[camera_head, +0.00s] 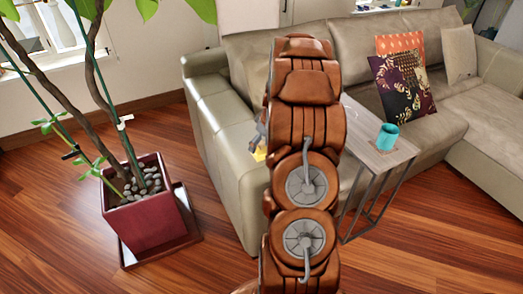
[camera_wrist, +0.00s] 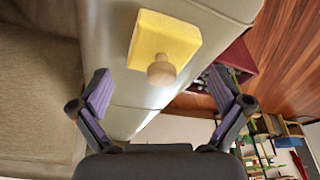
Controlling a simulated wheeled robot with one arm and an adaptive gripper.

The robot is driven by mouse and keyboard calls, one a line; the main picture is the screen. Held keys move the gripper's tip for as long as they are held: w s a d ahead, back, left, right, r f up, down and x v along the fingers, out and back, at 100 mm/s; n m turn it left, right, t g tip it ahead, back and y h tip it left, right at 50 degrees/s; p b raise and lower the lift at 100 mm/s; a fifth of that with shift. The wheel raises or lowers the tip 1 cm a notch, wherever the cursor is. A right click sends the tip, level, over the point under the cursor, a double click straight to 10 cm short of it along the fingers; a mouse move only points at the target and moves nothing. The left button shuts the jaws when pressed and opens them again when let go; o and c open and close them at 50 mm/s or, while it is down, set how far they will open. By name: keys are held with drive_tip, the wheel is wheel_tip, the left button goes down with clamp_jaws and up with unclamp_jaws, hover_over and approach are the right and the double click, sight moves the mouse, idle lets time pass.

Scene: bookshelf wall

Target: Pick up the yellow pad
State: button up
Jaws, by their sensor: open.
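The yellow pad (camera_wrist: 164,40) shows in the wrist view as a yellow block with a round wooden knob (camera_wrist: 161,70). It rests on the beige sofa's armrest (camera_wrist: 110,45). My gripper (camera_wrist: 163,88) is open and empty, its two purple-padded fingers apart on either side below the pad, with the knob showing between and above them. In the head view a small yellow patch of the pad (camera_head: 260,154) shows just left of my brown arm. The arm hides most of it there.
A small side table (camera_head: 372,150) with a teal cup (camera_head: 388,137) stands right of my arm. Cushions (camera_head: 402,85) lie on the sofa (camera_head: 345,40). A potted plant in a red pot (camera_head: 147,215) stands at left. The wooden floor (camera_head: 60,250) is clear at front left.

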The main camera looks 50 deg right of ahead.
sight(262, 143)
drive_tip(key=shift+x, duration=1.65)
drive_tip(key=shift+r, duration=0.1)
drive_tip(key=shift+c, duration=0.4)
drive_tip(key=c, duration=0.9)
